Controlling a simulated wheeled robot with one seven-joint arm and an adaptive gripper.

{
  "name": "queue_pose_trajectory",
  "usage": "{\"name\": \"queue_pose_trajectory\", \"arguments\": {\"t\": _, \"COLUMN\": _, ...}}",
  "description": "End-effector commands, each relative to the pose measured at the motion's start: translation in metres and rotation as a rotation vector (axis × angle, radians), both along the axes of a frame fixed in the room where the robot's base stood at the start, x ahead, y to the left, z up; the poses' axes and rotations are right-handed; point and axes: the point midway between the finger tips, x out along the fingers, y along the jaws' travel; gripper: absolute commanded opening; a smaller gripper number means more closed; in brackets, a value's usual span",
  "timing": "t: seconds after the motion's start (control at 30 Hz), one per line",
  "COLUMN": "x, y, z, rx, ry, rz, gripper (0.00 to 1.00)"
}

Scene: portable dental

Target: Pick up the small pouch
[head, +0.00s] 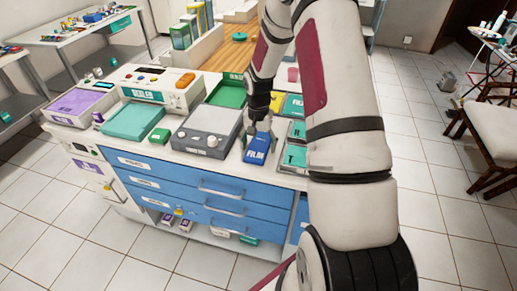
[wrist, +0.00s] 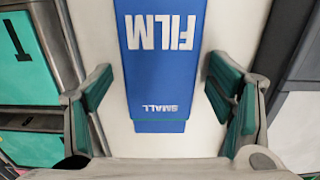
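The small pouch is a flat blue packet (head: 257,148) printed "FILM", lying on the white counter top near its front edge. My gripper (wrist: 163,95) is open, with green-padded fingers on either side of the pouch's lower part and bare counter showing between. In the head view my gripper (head: 259,127) is over the pouch, partly hidden by my arm. I cannot tell how high above the pouch it is.
A grey device (head: 208,130) stands close to the left of the pouch. Teal-and-grey boxes (head: 295,145) lie close to the right. A green tray (head: 228,92) and a yellow item (head: 276,102) lie behind. Blue drawers (head: 200,185) are below the counter edge.

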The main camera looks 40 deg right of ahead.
Motion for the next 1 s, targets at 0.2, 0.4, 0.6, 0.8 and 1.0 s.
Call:
{"name": "queue_pose_trajectory", "arguments": {"t": 0.2, "x": 0.0, "y": 0.0, "z": 0.0, "rx": 0.0, "ry": 0.0, "rz": 0.0, "gripper": 0.29}}
{"name": "queue_pose_trajectory", "arguments": {"t": 0.4, "x": 0.0, "y": 0.0, "z": 0.0, "rx": 0.0, "ry": 0.0, "rz": 0.0, "gripper": 0.29}}
{"name": "queue_pose_trajectory", "arguments": {"t": 0.6, "x": 0.001, "y": 0.0, "z": 0.005, "rx": -0.001, "ry": -0.001, "rz": 0.001, "gripper": 0.29}}
{"name": "queue_pose_trajectory", "arguments": {"t": 0.8, "x": 0.002, "y": -0.001, "z": 0.024, "rx": -0.002, "ry": -0.004, "rz": -0.001, "gripper": 0.29}}
{"name": "queue_pose_trajectory", "arguments": {"t": 1.0, "x": -0.024, "y": -0.012, "z": 0.038, "rx": 0.0, "ry": 0.001, "rz": -0.006, "gripper": 0.29}}
